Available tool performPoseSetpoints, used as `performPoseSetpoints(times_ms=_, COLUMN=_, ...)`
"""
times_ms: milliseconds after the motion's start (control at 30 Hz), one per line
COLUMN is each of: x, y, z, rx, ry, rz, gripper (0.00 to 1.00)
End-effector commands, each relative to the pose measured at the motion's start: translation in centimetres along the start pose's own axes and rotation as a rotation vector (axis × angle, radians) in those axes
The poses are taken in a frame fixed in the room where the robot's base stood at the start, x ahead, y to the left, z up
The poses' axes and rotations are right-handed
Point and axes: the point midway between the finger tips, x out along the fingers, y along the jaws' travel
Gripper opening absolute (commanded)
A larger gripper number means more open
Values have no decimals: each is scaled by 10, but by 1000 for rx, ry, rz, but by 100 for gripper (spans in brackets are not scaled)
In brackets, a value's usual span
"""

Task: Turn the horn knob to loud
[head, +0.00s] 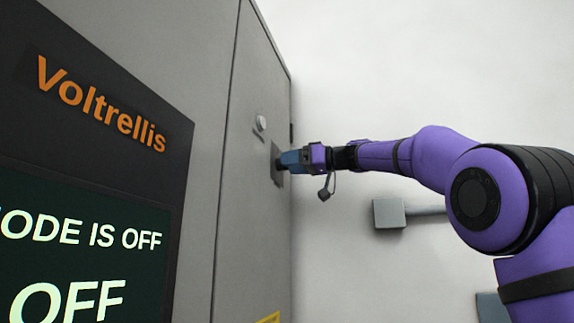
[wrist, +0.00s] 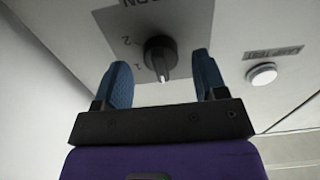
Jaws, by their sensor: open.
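The horn knob (wrist: 158,52) is a round black knob with a raised grip on a grey plate, in the wrist view. Its white pointer mark is toward the bottom of the picture, away from the printed 1 and 2 at its left. Only the end of the plate's title shows; no word "loud" is readable. My gripper (wrist: 161,62) is open, with one blue finger on each side of the knob and a visible gap to each. In the head view my gripper (head: 283,160) is at the cabinet face and hides the knob.
A white round button (wrist: 262,74) labelled lamp test is right of the gripper; it also shows in the head view (head: 261,123). The grey cabinet (head: 240,190) carries a screen (head: 80,250) with "OFF" text. A grey wall box (head: 389,213) is below my arm.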

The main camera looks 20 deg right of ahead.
Motion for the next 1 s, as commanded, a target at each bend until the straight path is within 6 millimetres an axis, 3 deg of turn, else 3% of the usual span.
performPoseSetpoints(times_ms=200, x=16, y=0, z=0, rx=-1, ry=0, rz=-1, gripper=65)
performPoseSetpoints(times_ms=500, x=17, y=0, z=0, rx=-1, ry=0, rz=0, gripper=65)
performPoseSetpoints(times_ms=700, x=17, y=0, z=0, rx=0, ry=0, rz=1, gripper=19)
performPoseSetpoints(times_ms=733, x=17, y=0, z=0, rx=-1, ry=0, rz=1, gripper=16)
performPoseSetpoints(times_ms=1000, x=17, y=0, z=0, rx=21, ry=0, rz=1, gripper=16)
